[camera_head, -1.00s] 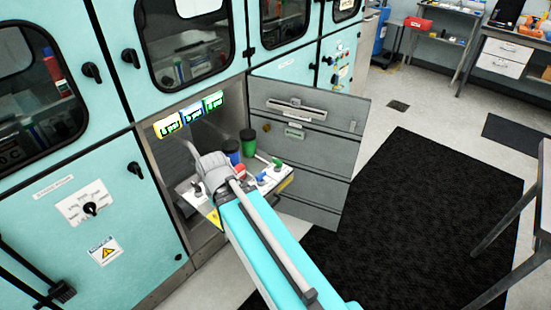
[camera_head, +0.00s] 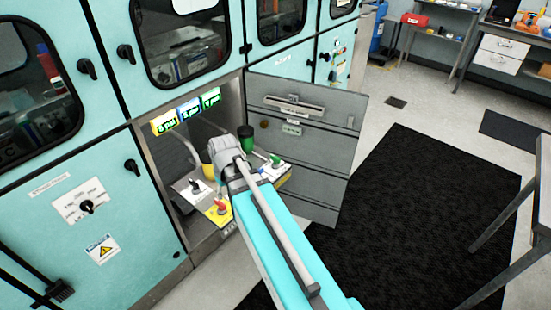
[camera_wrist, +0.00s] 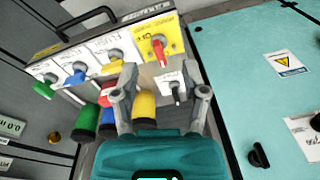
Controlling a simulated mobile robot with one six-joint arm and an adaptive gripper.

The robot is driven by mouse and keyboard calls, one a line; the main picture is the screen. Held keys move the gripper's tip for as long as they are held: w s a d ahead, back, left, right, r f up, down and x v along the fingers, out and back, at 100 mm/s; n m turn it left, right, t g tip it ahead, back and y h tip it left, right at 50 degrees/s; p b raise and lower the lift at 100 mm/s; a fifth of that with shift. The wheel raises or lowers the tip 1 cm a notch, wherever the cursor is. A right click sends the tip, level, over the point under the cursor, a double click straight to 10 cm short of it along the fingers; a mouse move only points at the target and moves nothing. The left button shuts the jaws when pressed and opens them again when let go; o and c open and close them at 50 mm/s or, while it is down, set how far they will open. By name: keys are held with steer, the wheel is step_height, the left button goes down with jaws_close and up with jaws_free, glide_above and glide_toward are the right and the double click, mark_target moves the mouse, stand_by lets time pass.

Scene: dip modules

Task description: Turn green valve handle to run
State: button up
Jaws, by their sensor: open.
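The green valve handle (camera_head: 275,160) sits at the right end of a slanted valve panel in the cabinet bay. In the wrist view the green handle (camera_wrist: 43,90) is at the left end, beside a blue handle (camera_wrist: 75,77). My gripper (camera_wrist: 166,85) is open and empty, with its fingers spread below the row of handles. It is well to the right of the green handle in the wrist view, nearer the red handle (camera_wrist: 158,50) and a black handle (camera_wrist: 176,92). In the head view my arm hides the fingertips and part of the panel.
An open grey door (camera_head: 315,150) bounds the bay on the right. A black floor mat (camera_head: 410,215) lies clear beyond it.

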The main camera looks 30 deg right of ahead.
steer(key=w+d+f+n+t+b, duration=0.1)
steer(key=w+d, duration=0.4)
steer(key=d, duration=0.2)
steer(key=w+d+t, duration=0.1)
steer(key=w+d, duration=0.3)
steer(key=d, duration=0.3)
steer(key=n+t+b, duration=0.2)
glide_toward(275, 156)
step_height(275, 156, up, 4)
steer(key=s+d, duration=0.1)
steer(key=shift+s+d+f+y, duration=0.1)
steer(key=shift+s+f+y, duration=0.15)
steer(key=shift+y, duration=0.15)
steer(key=shift+w+f, duration=0.1)
steer(key=shift+f, duration=0.05)
steer(key=b+x, duration=1.2)
steer(key=x, duration=0.1)
steer(key=shift+f+b, duration=0.3)
jaws_close()
